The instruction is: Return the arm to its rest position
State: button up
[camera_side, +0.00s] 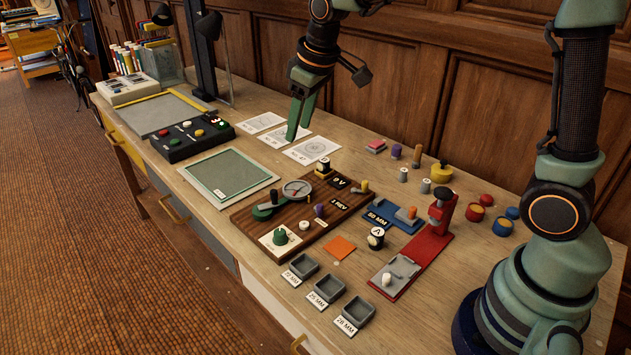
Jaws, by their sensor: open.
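My gripper (299,118) hangs over the back middle of the bench, its green fingers pointing down. It holds nothing that I can see. Its fingertips show in front of the white drawing sheets (262,123); I cannot tell how high above them they are. My arm's base stands at the right end of the bench, and the upper links run out of the top of the picture.
A dark wooden board (330,219) with a dial and knobs lies mid-bench. A red stand (428,246), a blue block (394,216) and grey trays (328,286) are nearer my base. A black button box (190,138) and green-topped panel (228,173) lie left. Wood panelling (400,70) rises behind.

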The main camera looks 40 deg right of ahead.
jog(key=s+d+r+m+t, duration=0.1)
jog(key=s+d, duration=0.1)
jog(key=s, duration=0.6)
jog(key=s+d+r+m+t, duration=0.1)
jog(key=s+d+m, duration=0.1)
jog(key=s, duration=0.7)
jog(key=shift+m, duration=0.3)
